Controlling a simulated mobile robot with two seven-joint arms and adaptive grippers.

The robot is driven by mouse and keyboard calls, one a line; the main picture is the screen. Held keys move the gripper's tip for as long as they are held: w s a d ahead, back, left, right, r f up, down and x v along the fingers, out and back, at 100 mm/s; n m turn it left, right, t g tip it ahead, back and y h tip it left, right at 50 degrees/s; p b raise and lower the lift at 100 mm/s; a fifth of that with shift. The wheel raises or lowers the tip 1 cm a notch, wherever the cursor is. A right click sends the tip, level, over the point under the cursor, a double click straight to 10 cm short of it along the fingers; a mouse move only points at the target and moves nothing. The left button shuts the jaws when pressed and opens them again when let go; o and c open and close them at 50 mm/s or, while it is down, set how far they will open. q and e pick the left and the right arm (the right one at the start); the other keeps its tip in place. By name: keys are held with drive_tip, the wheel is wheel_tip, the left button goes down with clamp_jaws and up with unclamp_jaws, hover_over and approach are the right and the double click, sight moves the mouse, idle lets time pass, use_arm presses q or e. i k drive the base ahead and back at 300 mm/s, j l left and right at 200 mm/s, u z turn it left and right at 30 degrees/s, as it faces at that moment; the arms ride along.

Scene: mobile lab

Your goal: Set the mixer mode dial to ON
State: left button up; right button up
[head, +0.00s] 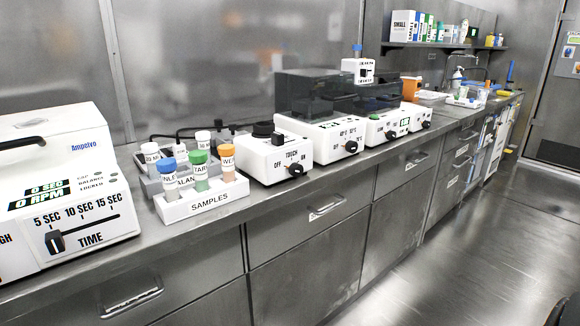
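The mixer (264,160) is a white box with a black round top, standing on the steel counter in the middle of the head view. Its front face carries a black mode dial (296,170) with the labels OFF at its left, TOUCH above and ON at its right. The dial is small here, and I cannot tell which label its pointer faces. Nothing covers the mixer's front. Neither of my grippers can be made out in the head view.
Left of the mixer a white SAMPLES rack (208,203) holds capped tubes, with a centrifuge (62,190) farther left. Right of it stands a white device with a dark clear cover (330,125). The counter's front edge and drawers (325,208) lie below; the floor (470,240) at right is clear.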

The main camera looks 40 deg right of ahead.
sight(296, 169)
drive_tip(key=k+l, duration=0.15)
drive_tip(key=l, duration=0.2)
drive_tip(key=k+l, duration=0.2)
drive_tip(key=l, duration=0.15)
drive_tip(key=k+l, duration=0.15)
drive_tip(key=l, duration=0.2)
drive_tip(key=k+l+u, duration=0.1)
drive_tip(key=l, duration=0.25)
drive_tip(key=k, duration=0.1)
